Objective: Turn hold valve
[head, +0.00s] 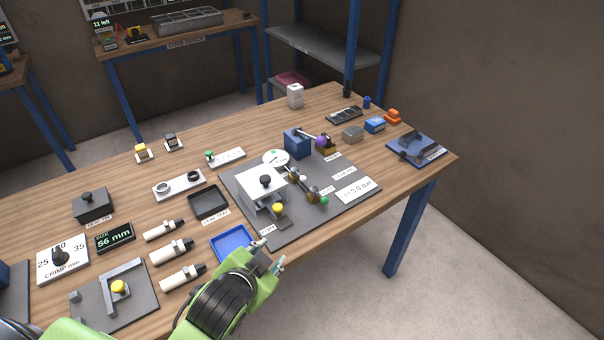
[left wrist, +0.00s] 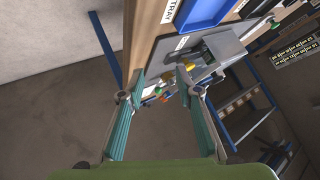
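A grey mat (head: 244,191) near the table's right front carries a rig with a white block (head: 255,184), a round white gauge (head: 275,158) and a line of small fittings (head: 313,191). The small labels are too blurred to tell which part is the hold valve. My left gripper (head: 271,254) is open and empty near the front table edge, in front of the rig. In the left wrist view its spread fingers (left wrist: 161,84) have the yellow knob (left wrist: 190,66) beyond them.
A blue tray (head: 232,244) lies just left of my left gripper, with a dark tray (head: 208,204) behind it. White cylinders (head: 172,250) lie farther left. A blue holder (head: 420,150) stands at the right end. Free floor is in front of the table.

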